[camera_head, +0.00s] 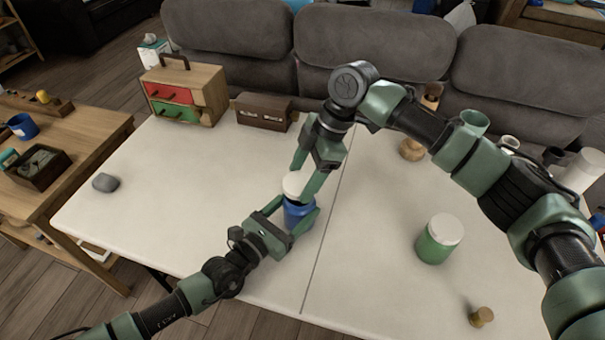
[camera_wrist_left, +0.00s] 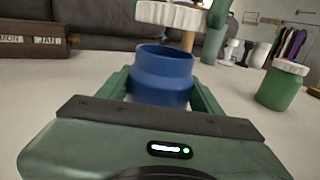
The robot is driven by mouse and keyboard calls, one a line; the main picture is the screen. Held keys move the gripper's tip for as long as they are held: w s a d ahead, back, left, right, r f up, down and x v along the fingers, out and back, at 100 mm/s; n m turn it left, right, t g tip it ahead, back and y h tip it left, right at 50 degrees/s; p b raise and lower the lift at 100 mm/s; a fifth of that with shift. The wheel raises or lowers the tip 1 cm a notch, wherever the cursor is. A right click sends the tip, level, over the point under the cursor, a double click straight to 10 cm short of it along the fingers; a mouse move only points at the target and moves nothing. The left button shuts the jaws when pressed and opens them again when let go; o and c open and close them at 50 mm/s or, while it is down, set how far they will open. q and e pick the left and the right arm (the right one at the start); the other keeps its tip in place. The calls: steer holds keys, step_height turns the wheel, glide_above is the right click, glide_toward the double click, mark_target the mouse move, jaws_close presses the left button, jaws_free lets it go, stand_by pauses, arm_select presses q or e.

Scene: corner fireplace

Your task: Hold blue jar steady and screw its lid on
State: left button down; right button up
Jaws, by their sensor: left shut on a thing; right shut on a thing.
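The blue jar (camera_head: 299,217) stands upright on the white table. My left gripper (camera_head: 298,222) is shut around its body; in the left wrist view the jar (camera_wrist_left: 162,78) sits between the fingers with its rim open. My right gripper (camera_head: 300,182) comes down from above and is shut on the white lid (camera_head: 293,186). In the left wrist view the lid (camera_wrist_left: 171,15) is level above the jar, with a visible gap between lid and rim. The lid hides the jar's mouth in the head view.
A green jar with a white lid (camera_head: 440,238) and a small cork-like piece (camera_head: 481,317) are at right. A drawer box (camera_head: 185,92), brown box (camera_head: 264,111) and grey stone (camera_head: 105,182) are at left and back. The table's front left is clear.

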steer(key=shift+f, duration=0.4)
steer(key=shift+f, duration=0.85)
steer(key=shift+f, duration=0.6)
stand_by(0.3)
